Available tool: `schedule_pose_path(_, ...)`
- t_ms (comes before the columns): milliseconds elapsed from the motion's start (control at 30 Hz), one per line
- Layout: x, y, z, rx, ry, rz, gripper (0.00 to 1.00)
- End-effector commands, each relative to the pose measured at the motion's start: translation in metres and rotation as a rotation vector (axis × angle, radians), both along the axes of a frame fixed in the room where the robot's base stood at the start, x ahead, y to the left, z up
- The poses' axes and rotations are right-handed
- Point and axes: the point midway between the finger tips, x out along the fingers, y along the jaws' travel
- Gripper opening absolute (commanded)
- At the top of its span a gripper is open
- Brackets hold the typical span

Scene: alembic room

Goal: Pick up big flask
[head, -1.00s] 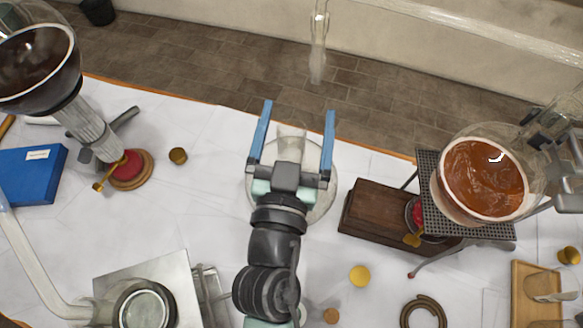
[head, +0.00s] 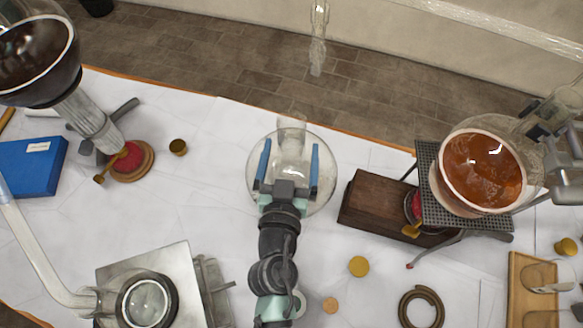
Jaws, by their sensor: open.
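A big clear round flask (head: 325,188) is in the middle of the head view, towards the far edge of the white table. Its neck (head: 291,121) points up towards the far edge in the picture. My gripper (head: 289,150) overlaps the flask's round body in the view. Its two blue fingers are apart, one on each side of the flask's middle. I cannot tell from this view how high the fingers are or whether they touch the glass.
A dark wooden box (head: 370,200) and a black grate (head: 466,216) under a vessel of orange liquid (head: 483,172) stand to the right. The white table (head: 225,165) is clear between.

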Motion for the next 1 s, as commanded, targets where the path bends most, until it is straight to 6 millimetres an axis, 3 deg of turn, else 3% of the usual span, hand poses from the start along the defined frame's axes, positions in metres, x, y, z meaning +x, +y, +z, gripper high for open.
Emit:
schedule_pose_path(500,0.05,-0.005,-0.006,-0.001,-0.001,0.0,0.99)
schedule_pose_path(767,0.053,-0.005,-0.008,0.0,0.0,0.0,0.99)
schedule_pose_path(867,0.053,-0.005,-0.008,0.0,0.0,0.0,0.86)
schedule_pose_path(1000,0.053,-0.005,-0.008,0.0,0.0,0.0,0.61)
